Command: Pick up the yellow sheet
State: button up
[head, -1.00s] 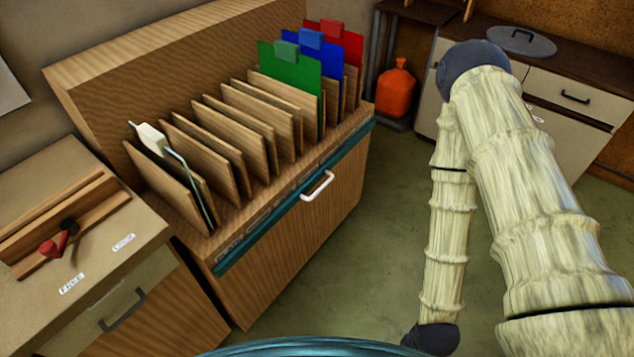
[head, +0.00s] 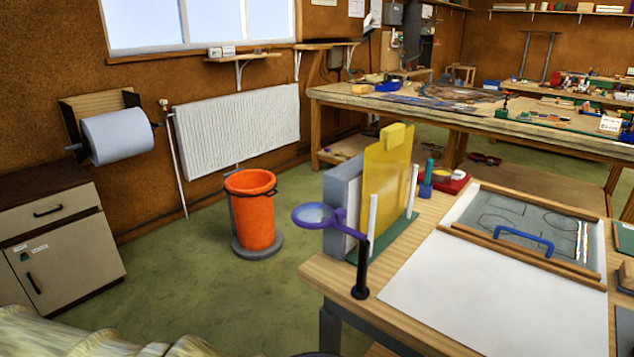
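The yellow sheet (head: 386,185) stands upright in a rack near the left edge of the wooden workbench. It is translucent, with a yellow block (head: 393,136) at its top edge. White posts (head: 373,217) stand by its near and far sides, and a grey slab (head: 342,200) stands beside it on the left. A purple ring-shaped magnifier on a black stand (head: 361,270) is in front of it and hides a little of its lower near side.
The workbench (head: 318,275) also bears a white sheet (head: 480,300), a framed glass panel with a blue handle (head: 525,240) and a red item (head: 452,182). An orange bin (head: 252,212) stands on open green floor to the left. A long bench (head: 460,125) is behind.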

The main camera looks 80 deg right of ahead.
aim_at(386, 166)
jog(key=u, duration=1.35)
jog(key=i, duration=0.75)
jog(key=z, duration=4.85)
jog(key=i, duration=0.5)
jog(key=z, duration=0.55)
jog(key=k, duration=0.15)
jog(key=u, duration=0.05)
